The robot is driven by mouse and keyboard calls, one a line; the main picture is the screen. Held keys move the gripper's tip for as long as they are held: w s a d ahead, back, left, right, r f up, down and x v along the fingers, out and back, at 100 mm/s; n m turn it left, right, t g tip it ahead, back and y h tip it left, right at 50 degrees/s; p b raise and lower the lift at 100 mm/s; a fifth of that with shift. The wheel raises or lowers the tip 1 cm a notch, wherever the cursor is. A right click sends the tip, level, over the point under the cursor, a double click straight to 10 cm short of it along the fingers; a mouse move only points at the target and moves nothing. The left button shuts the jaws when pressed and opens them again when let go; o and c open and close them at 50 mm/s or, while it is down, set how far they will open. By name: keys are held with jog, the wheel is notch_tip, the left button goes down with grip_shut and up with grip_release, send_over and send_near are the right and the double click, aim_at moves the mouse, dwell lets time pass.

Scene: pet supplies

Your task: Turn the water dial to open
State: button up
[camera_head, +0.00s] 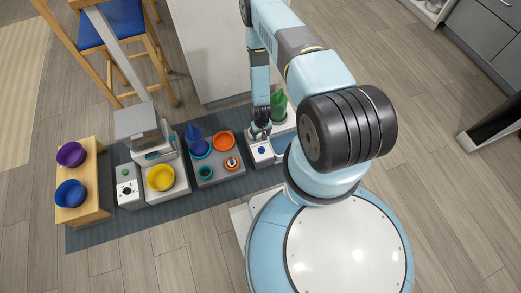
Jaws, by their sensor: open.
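A small blue dial (261,149) sits on top of a white box (265,159) near the middle of the picture; it looks like the water dial. A green bottle (279,106) stands just behind it. My gripper (260,137) points down just above and behind the blue dial and is open. I cannot tell whether its fingers touch the dial. The dial's exact turn angle is too small to read. My arm comes down from above, to the right of the box.
To the left on the dark mat (150,226) are a grey tray (226,168) with bowls, a yellow bowl (160,178), and a white box with a black knob (127,190). A wooden stand (88,209) holds purple and blue bowls. A chair (105,55) stands behind.

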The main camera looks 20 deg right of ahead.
aim_at(261, 148)
jog(key=f, duration=1.4)
jog(key=shift+s+f, duration=0.25)
jog(key=shift+s, duration=0.05)
jog(key=shift+c, duration=0.5)
